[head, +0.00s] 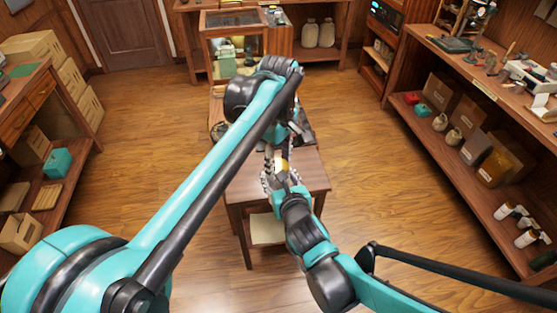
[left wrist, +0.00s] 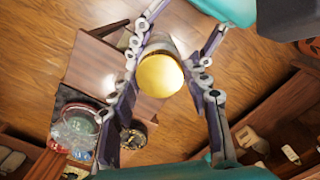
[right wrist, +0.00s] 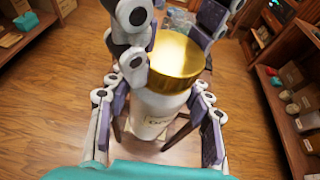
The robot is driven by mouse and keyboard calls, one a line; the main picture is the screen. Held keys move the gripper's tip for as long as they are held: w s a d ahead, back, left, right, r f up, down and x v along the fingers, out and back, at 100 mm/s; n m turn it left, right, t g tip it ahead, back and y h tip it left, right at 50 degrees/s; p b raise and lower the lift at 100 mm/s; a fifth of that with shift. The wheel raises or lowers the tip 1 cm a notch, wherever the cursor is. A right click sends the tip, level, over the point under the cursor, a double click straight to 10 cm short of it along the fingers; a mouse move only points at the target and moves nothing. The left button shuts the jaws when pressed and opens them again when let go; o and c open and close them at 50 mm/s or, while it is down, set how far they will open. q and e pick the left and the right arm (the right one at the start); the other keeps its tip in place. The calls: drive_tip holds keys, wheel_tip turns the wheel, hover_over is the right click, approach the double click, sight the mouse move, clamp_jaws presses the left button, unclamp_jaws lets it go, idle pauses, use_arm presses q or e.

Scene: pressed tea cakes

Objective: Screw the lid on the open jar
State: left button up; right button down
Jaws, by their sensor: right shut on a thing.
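The white jar (right wrist: 152,112), with dark lettering, stands upright over the small table in the right wrist view. The gold lid (right wrist: 176,58) sits on its mouth; I cannot tell how tightly. My right gripper (right wrist: 153,100) is shut on the jar's body, one finger on each side. The lid's round top (left wrist: 160,75) faces the left wrist camera. My left gripper (left wrist: 170,65) has its fingers apart on either side of the lid, with a gap visible on the right. In the head view the arms partly hide the jar and lid (head: 283,164).
The small wooden table (head: 310,178) has bare top at its right side. In the left wrist view, a glass-like round vessel (left wrist: 75,128) and a small dark round thing (left wrist: 132,139) lie beyond the fingers. Loaded shelves (head: 470,130) stand at the right.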

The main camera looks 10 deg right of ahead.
use_arm(q)
drive_tip(key=c, duration=0.5)
drive_tip(key=m, duration=1.5)
drive_tip(key=shift+m, duration=0.3)
drive_tip(key=m, duration=0.5)
drive_tip(key=shift+m, duration=0.4)
drive_tip(key=o, duration=1.4)
wheel_tip(320, 180, up, 12)
drive_tip(key=shift+f, duration=0.1)
